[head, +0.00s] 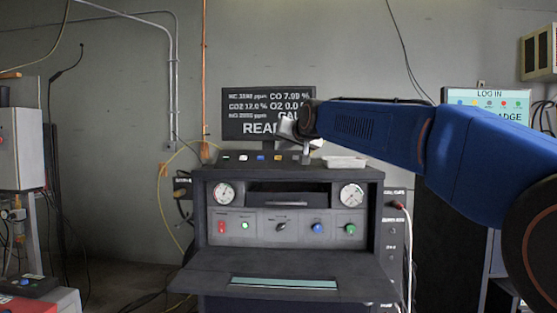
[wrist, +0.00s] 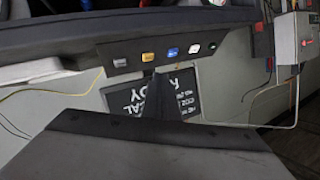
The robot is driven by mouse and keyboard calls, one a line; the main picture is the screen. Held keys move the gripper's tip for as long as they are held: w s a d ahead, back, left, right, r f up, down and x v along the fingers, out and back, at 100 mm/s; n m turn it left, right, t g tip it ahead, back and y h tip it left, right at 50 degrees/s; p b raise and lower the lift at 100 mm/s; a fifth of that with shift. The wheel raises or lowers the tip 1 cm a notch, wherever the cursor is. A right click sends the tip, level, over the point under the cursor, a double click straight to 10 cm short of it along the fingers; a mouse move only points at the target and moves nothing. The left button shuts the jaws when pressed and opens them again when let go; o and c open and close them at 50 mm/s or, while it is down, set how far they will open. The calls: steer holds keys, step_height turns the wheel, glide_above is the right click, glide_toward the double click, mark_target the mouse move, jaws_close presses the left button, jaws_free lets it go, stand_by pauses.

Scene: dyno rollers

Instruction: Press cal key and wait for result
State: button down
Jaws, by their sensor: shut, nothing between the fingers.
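The analyser cabinet (head: 285,221) stands in the middle of the head view. On its top is a sloped key strip (head: 250,158) with small coloured keys. The wrist view shows the strip upside down, with a grey key (wrist: 120,62), an orange key (wrist: 148,57), a blue key (wrist: 172,52) and two whitish keys (wrist: 203,48). The labels are too small to read, so I cannot tell which is cal. My gripper (wrist: 151,78) is shut and empty, its tip close to the orange key; contact is unclear. The screen (head: 240,115) shows gas values and partly hidden "CAL" and "READY".
A white tray (head: 345,162) lies on the cabinet top, right of the strip. A dark shelf (head: 285,262) juts out at the front. A login screen (head: 489,104) stands right, behind my arm. A grey box (head: 20,148) stands left. Cables hang along the wall.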

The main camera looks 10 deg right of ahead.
mark_target(278, 158)
steer(key=shift+t, duration=0.6)
steer(key=w+r, duration=0.1)
steer(key=r, duration=0.1)
steer(key=w+a+r, duration=0.1)
steer(key=w+r, duration=0.1)
steer(key=shift+w+a+r, duration=0.15)
steer(key=shift+w+r, duration=0.05)
steer(key=shift+r, duration=0.1)
steer(key=shift+f, duration=0.1)
steer(key=shift+w+d+f, duration=0.3)
steer(key=shift+w+f, duration=0.6)
steer(key=shift+f, duration=0.2)
steer(key=shift+w+d+f, duration=0.25)
steer(key=shift+w+f, duration=0.65)
steer(key=shift+f, duration=0.2)
steer(key=shift+w+d+f, duration=0.3)
steer(key=shift+w+f, duration=0.6)
steer(key=shift+f, duration=0.2)
steer(key=shift+w+f, duration=0.1)
steer(key=shift+f, duration=0.05)
steer(key=shift+w+d+f, duration=0.1)
steer(key=shift+w+f, duration=0.05)
steer(key=shift+w+f, duration=0.25)
steer(key=shift+f, duration=0.1)
steer(key=shift+s+r, duration=0.1)
steer(key=shift+r, duration=0.05)
steer(key=shift+s+r, duration=0.4)
steer(key=shift+r, duration=0.05)
steer(key=shift+r, duration=0.1)
stand_by(0.4)
